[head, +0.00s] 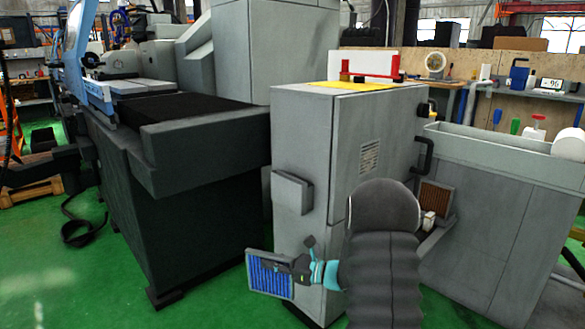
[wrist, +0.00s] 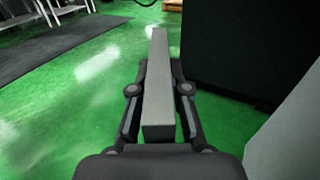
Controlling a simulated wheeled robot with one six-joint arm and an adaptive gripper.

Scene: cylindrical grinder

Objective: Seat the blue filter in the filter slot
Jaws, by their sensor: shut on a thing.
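The blue filter (head: 268,276) is a flat panel with blue pleats and a light grey frame. It hangs in the air in front of the grey cabinet, above the green floor. My gripper (head: 291,266) is shut on its right side in the head view. In the wrist view the filter (wrist: 159,80) shows edge-on as a grey bar between the two fingers of my gripper (wrist: 158,90). I cannot make out the filter slot for certain; a grey box-like housing (head: 292,192) sticks out of the cabinet's front, above the filter.
The grey cabinet (head: 300,130) stands close behind my gripper. The dark grinder base (head: 200,215) is to its left. A brown filter (head: 434,198) stands at the cabinet's right, beside a grey tank (head: 490,215). Green floor (head: 110,290) is free at the left front.

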